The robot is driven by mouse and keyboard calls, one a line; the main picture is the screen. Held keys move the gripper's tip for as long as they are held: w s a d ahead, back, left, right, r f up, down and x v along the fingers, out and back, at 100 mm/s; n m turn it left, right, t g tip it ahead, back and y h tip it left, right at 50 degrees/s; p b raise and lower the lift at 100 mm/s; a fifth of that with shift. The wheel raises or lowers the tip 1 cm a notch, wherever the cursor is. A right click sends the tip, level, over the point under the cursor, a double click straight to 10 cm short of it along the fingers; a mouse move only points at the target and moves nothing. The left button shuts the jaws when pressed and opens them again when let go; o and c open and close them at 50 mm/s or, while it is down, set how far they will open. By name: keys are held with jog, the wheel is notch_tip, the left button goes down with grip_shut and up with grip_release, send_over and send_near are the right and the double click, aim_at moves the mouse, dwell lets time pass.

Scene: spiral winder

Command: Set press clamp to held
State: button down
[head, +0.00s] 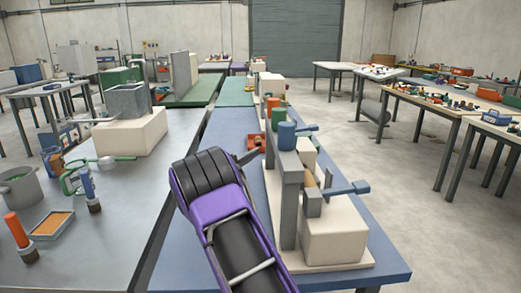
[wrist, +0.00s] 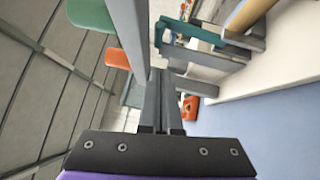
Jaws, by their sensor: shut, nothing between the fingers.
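A winder-like machine stands on the blue bench. It has a cream base block (head: 334,232), a grey upright post (head: 289,205), a tan roller (head: 310,182) and a blue lever (head: 346,189) pointing right. I cannot tell for sure which part is the press clamp. My gripper (head: 258,150) is beside the machine's left side, behind the post, shut and empty. In the wrist view its two fingers (wrist: 160,75) lie together; the roller (wrist: 248,14) and a grey bar (wrist: 205,58) are to their right. Whether the fingertips touch anything is unclear.
A blue cylinder (head: 287,136) and an orange cylinder (head: 272,105) stand close by the fingers. A red-orange tray (head: 255,143) lies near the fingertips. A grey bench (head: 100,240) with tools is at left.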

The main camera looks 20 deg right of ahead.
jog(key=shift+s+a, duration=0.15)
jog(key=shift+a, duration=0.1)
jog(key=shift+w+a+f+n+t+h+p, duration=0.2)
jog(key=shift+a+f+n+p, duration=0.15)
jog(key=shift+f, duration=0.2)
jog(key=shift+w+a+f+n+t+h+p, duration=0.1)
jog(key=shift+a+f+n+t+p, duration=0.2)
jog(key=shift+f, duration=0.2)
jog(key=s+d+x, duration=0.1)
jog(key=s+x, duration=0.1)
jog(key=x, duration=1.1)
jog(key=shift+s+r, duration=0.25)
jog(key=shift+s, duration=0.1)
jog(key=shift+d, duration=0.15)
